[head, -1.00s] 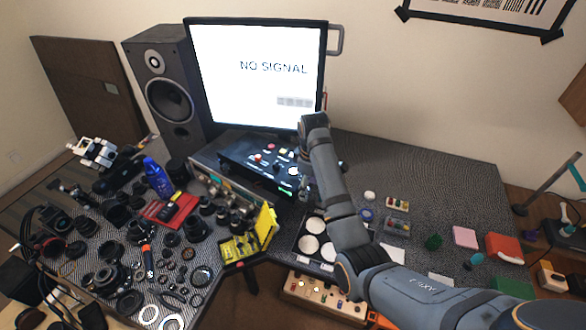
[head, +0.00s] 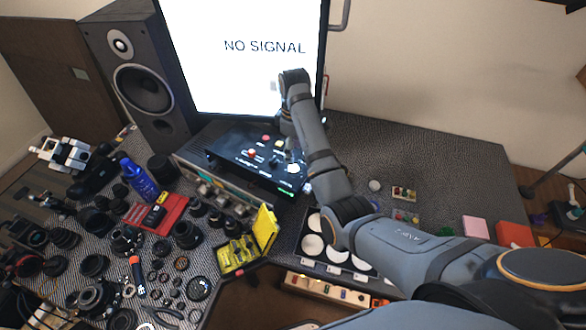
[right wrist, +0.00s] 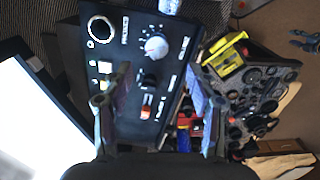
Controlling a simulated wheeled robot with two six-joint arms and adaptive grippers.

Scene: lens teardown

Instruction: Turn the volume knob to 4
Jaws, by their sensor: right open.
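A black control box (head: 232,148) stands below the monitor, and its panel also shows in the right wrist view (right wrist: 128,62). A round silver-white knob (right wrist: 156,46) with a ring of marks sits on the panel; it looks like the volume knob, but its setting is too small to read. It shows in the head view (head: 293,169) too. A smaller black knob (right wrist: 149,80) is beside it. My right gripper (right wrist: 157,101) is open and empty above the panel, apart from the silver knob, its fingers to either side of the view. My left gripper is not in view.
The monitor (head: 240,75) stands close behind the box, a speaker (head: 140,75) to its left. A yellow case (head: 264,229) and many lens parts crowd the left desk. White discs (head: 313,244) lie in front of the box. The right desk (head: 430,150) has free room at the back.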

